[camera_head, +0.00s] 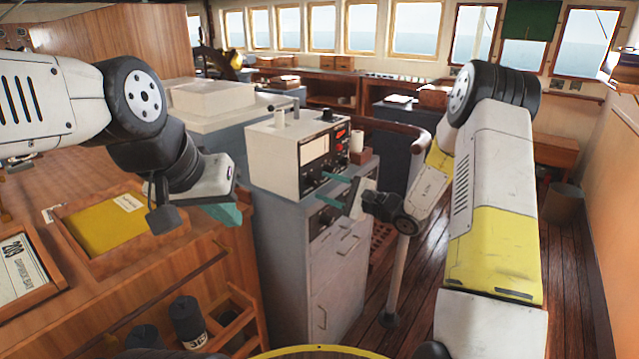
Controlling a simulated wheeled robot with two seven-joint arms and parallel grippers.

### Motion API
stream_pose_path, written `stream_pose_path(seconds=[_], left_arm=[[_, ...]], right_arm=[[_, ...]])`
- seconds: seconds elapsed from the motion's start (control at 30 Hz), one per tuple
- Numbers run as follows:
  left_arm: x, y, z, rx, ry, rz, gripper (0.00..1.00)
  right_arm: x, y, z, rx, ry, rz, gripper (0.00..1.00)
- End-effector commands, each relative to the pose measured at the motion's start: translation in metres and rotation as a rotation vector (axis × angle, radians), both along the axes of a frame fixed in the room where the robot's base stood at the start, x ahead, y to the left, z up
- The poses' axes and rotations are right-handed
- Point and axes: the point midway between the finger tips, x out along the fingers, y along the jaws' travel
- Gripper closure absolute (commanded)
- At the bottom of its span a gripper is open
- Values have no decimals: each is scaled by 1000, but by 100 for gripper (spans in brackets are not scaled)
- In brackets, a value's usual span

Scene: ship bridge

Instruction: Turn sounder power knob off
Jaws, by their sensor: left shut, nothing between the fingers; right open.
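The sounder appears to be the white box (275,150) with a pale screen, a red display and dark knobs on its front, standing on a grey cabinet. I cannot tell which knob is the power knob or how it is set. My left gripper (228,214) is shut and empty, left of the cabinet, above the wooden counter.
The grey cabinet (335,262) has drawers and handles below the box. A white cup (357,141) and a reddish-brown block stand right of the box. A wooden counter with a yellow folder (103,222) is at left.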

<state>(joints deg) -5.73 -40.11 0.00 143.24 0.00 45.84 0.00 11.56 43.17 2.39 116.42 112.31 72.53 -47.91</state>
Motion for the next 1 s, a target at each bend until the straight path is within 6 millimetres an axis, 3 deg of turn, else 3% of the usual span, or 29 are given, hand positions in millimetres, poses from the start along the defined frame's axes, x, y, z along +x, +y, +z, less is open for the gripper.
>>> stream_pose_path(seconds=[0.1, 0.3, 0.67, 0.77, 0.87, 1.0], left_arm=[[0, 0, 0, 0, 0, 0, 100], [0, 0, 0, 0, 0, 0, 100], [0, 0, 0, 0, 0, 0, 100], [0, 0, 0, 0, 0, 0, 100], [0, 0, 0, 0, 0, 0, 100], [0, 0, 0, 0, 0, 0, 100]], right_arm=[[-12, -18, 0, 0, 1, -3, 51], [-25, -35, 0, -1, 1, 0, 51], [-28, -37, 0, -2, -1, 3, 51], [-35, -30, 10, -17, -9, 36, 51], [-57, -14, 34, -68, -23, 130, 51], [-117, 14, 74, -222, -50, 333, 51]])
